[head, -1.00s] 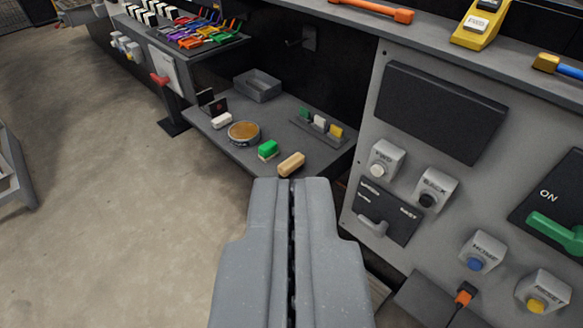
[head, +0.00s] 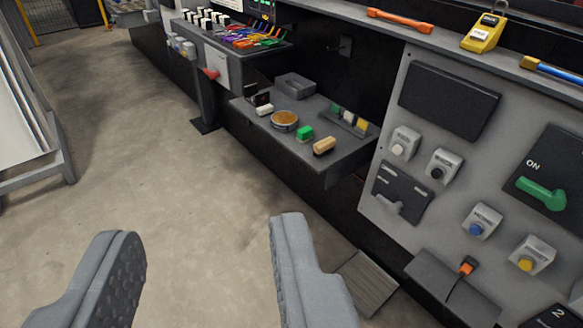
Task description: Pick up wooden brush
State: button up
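The wooden brush (head: 324,146) is a small tan block. It lies near the front right edge of a grey shelf (head: 345,164), right of a green brush or block (head: 304,134). My gripper (head: 202,232) is open and empty, with its two fingers wide apart over the floor. It is in front of the shelf and lower left of the wooden brush in the picture, apart from it. The underside of the wooden brush is hidden.
The shelf also holds a round brown-topped tin (head: 285,120), a white block (head: 265,110), a grey tray (head: 294,85) and a holder with small coloured blocks (head: 348,119). A control panel (head: 440,150) stands right of it. The floor (head: 180,170) in front is clear.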

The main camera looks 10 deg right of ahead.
aim_at(322, 148)
jog(key=u, duration=0.2)
jog(key=k, duration=0.5)
jog(key=u, duration=0.2)
jog(key=i, duration=1.25)
jog(key=z, duration=0.8)
jog(key=i, duration=1.35)
jog(key=z, duration=0.4)
